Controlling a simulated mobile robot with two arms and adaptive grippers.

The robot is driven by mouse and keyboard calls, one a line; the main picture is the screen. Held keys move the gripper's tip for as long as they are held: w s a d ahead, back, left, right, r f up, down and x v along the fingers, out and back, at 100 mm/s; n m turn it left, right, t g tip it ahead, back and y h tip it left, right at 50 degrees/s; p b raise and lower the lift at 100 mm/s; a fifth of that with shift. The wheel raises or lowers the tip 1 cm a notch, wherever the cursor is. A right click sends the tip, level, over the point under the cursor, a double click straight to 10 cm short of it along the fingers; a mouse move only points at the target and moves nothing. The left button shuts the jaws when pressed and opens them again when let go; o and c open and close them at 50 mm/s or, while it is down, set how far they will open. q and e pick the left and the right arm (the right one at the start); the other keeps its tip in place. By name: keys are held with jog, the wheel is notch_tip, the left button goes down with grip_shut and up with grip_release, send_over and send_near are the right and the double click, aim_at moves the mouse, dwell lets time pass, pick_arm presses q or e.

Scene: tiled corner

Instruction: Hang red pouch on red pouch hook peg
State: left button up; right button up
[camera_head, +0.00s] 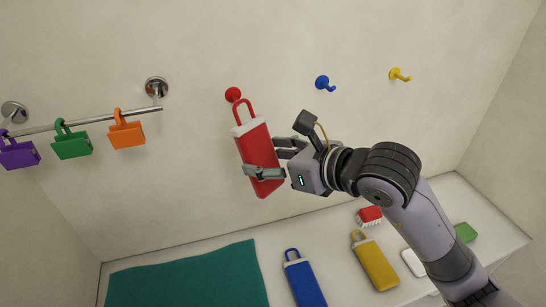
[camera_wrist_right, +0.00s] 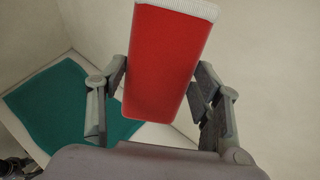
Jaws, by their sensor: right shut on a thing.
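The red pouch (camera_head: 259,150) has a white band and a red loop at its top. My right gripper (camera_head: 267,158) is shut on the pouch's body and holds it up near the wall, tilted slightly. In the right wrist view the red pouch (camera_wrist_right: 168,60) sits between the fingers of my right gripper (camera_wrist_right: 160,100). The red hook peg (camera_head: 233,94) is on the wall, just above the loop in the head view. I cannot tell whether the loop touches the peg. My left gripper is not in view.
A blue peg (camera_head: 323,83) and a yellow peg (camera_head: 400,75) are to the right. A rail (camera_head: 90,119) with clips is at left. Below, a blue pouch (camera_head: 305,280), a yellow pouch (camera_head: 375,262), a red brush (camera_head: 369,215) and a teal mat (camera_head: 190,280) lie on the counter.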

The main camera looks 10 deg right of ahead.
aim_at(271, 146)
jog(key=shift+w+a+f+p, duration=0.1)
jog(key=shift+w+a+p, duration=0.15)
jog(key=shift+w, duration=0.9)
jog(key=shift+w+a+f+p, duration=0.1)
jog(key=shift+w+a, duration=0.1)
jog(key=shift+w, duration=0.95)
jog(key=shift+w+a+f+b, duration=0.15)
jog(key=shift+w+f+b, duration=0.45)
jog(key=shift+b, duration=0.35)
jog(key=shift+r, duration=0.1)
jog(key=o, duration=1.2)
jog(key=shift+o, duration=0.2)
